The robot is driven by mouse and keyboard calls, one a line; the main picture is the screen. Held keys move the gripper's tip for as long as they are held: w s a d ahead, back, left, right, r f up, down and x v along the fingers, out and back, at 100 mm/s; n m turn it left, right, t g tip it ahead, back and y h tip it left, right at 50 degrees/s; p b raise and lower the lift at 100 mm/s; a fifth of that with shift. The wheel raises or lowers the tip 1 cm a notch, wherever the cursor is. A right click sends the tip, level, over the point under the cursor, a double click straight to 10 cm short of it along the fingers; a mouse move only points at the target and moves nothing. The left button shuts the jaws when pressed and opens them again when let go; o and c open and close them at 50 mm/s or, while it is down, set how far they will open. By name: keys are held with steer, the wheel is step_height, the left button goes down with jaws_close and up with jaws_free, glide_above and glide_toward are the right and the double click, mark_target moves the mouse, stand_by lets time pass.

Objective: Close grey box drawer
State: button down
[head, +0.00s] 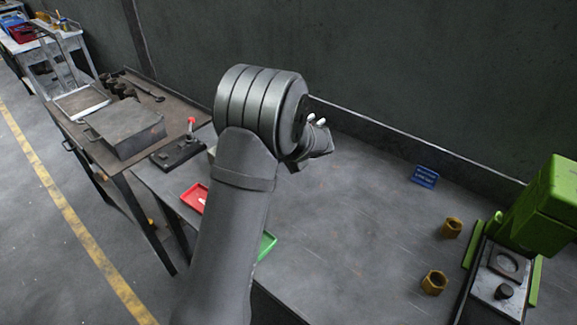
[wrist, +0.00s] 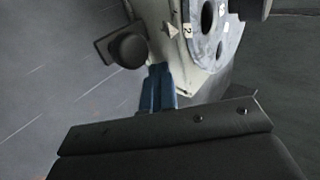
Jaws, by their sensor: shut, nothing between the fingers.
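A grey box (head: 128,132) with a flat top sits on the brown workbench at the left of the head view. A small handle shows at its left side; I cannot tell how far any drawer stands out. My gripper (head: 316,121) is near the picture's middle, partly hidden by my own wrist, well to the right of the box and apart from it. In the wrist view my gripper (wrist: 160,70) shows narrow blue fingers close together with nothing between them. The grey box is not recognisable in the wrist view.
A pale housing (wrist: 182,62) with a numbered dial and a black knob (wrist: 128,48) is close ahead in the wrist view. A red-knobbed lever (head: 191,123), red tray (head: 193,197), green tray (head: 267,245), brass nuts and green press (head: 545,205) flank clear grey tabletop (head: 350,230).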

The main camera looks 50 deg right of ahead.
steer(key=shift+w, duration=0.35)
steer(key=s, duration=0.5)
steer(key=shift+s+d+r, duration=0.1)
steer(key=shift+d+r, duration=0.05)
steer(key=shift+r, duration=0.25)
steer(key=v, duration=0.8)
steer(key=shift+s+r, duration=0.25)
steer(key=shift+s, duration=0.05)
steer(key=x, duration=0.9)
steer(key=shift+w, duration=0.15)
steer(key=w, duration=0.4)
steer(key=shift+w+f, duration=0.35)
steer(key=shift+s, duration=0.85)
